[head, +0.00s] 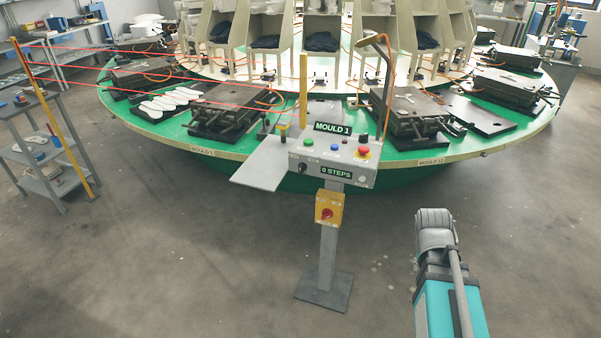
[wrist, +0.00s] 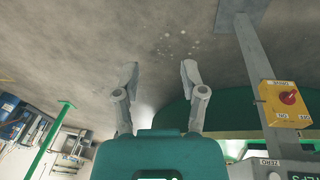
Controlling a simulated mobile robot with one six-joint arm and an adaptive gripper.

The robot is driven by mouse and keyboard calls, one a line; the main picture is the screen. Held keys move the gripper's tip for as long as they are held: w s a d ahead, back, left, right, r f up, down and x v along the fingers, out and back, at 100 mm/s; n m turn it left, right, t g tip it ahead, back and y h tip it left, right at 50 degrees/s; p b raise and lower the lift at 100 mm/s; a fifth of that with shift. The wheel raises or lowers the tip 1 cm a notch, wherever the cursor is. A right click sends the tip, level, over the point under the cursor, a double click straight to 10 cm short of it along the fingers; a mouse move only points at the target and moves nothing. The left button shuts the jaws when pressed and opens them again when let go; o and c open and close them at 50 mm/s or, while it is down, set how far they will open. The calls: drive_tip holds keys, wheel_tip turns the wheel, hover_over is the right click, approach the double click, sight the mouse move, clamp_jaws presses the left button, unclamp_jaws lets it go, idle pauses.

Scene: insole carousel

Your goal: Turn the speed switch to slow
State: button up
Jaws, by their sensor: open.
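A grey control box (head: 334,162) on a post carries a small black knob (head: 303,168) on the left of its front. Its tiny labels are too small to read. A yellow box (head: 329,208) with a red rotary knob (head: 326,214) is fixed below it on the post. The yellow box (wrist: 285,105) shows upside down at the right of the wrist view. My gripper (wrist: 159,76) is open and empty, its two fingers well apart over bare floor. It is clear of the post and both boxes. The fingers do not show clearly in the head view.
The green-rimmed carousel (head: 210,150) with several dark moulds stands behind the box. A slanted grey plate (head: 263,163) juts out left of it. A bent pole (head: 387,90) rises at its right. The floor (head: 210,270) in front is clear. A shelf trolley (head: 45,150) stands far left.

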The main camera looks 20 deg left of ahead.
drive_tip(key=w+a+f+m+t+h+b, duration=0.1)
drive_tip(key=w+a+t+h+b, duration=0.25)
drive_tip(key=w+a, duration=0.5)
drive_tip(key=n+t+y+b, duration=0.2)
drive_tip(key=t+y+b, duration=0.3)
drive_tip(key=t+b, duration=0.65)
approach(300, 169)
drive_tip(key=s+f+t+p, duration=0.1)
drive_tip(key=s+f+t, duration=0.1)
drive_tip(key=s, duration=0.2)
drive_tip(key=shift+w+r, duration=0.25)
drive_tip(key=w, duration=1.3)
drive_tip(key=shift+w+d, duration=0.2)
drive_tip(key=shift+w, duration=0.2)
clamp_jaws()
